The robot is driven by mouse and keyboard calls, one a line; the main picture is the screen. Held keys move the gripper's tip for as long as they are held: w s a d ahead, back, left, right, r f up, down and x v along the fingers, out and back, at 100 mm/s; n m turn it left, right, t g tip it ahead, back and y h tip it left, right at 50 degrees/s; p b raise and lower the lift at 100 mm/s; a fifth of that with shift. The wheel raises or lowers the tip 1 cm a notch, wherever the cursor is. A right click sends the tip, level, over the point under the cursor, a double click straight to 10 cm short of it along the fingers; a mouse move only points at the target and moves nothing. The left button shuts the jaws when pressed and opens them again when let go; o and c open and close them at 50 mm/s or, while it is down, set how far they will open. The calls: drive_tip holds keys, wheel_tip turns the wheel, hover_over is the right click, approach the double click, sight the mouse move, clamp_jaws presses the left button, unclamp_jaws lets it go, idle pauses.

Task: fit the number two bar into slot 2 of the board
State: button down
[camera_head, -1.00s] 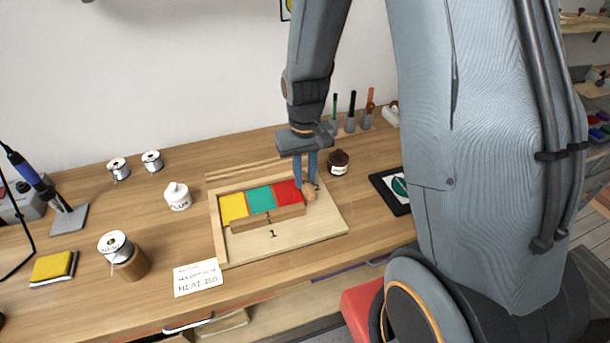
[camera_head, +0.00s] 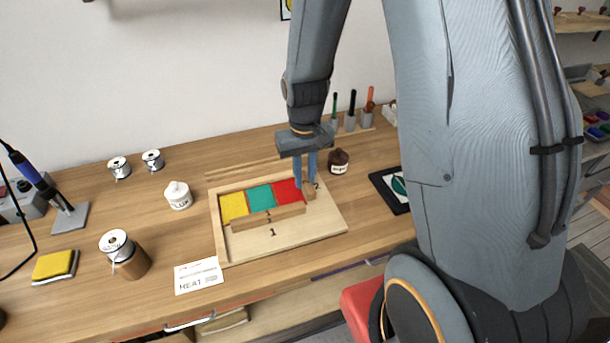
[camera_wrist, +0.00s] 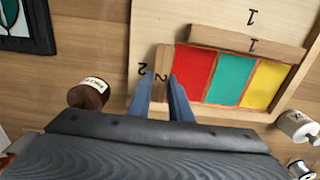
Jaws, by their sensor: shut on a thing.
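The number two bar (camera_wrist: 162,62) is a short wooden bar marked 2. My gripper (camera_wrist: 164,84) is shut on it, with one blue finger on each side. In the head view my gripper (camera_head: 306,184) points down at the board's right part, and the bar (camera_head: 310,192) is partly hidden by the fingers. The bar lies beside the red tile (camera_wrist: 193,70), along its outer edge. A printed 2 shows on the pale board (camera_wrist: 210,14) just outside the bar. I cannot tell whether the bar is fully seated in slot 2.
The number one bar (camera_head: 262,219) lies along the front of the red, teal (camera_head: 262,198) and yellow (camera_head: 233,206) tiles. A brown jar (camera_head: 338,161) stands behind the board to the right. A dark framed picture (camera_head: 391,190) lies right of the board.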

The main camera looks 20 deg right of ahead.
idle(0.3)
drive_tip(key=c, duration=1)
unclamp_jaws()
drive_tip(key=shift+c, duration=0.2)
drive_tip(key=shift+r+p, duration=2.95)
drive_tip(key=shift+r, duration=0.6)
drive_tip(key=shift+s, duration=0.1)
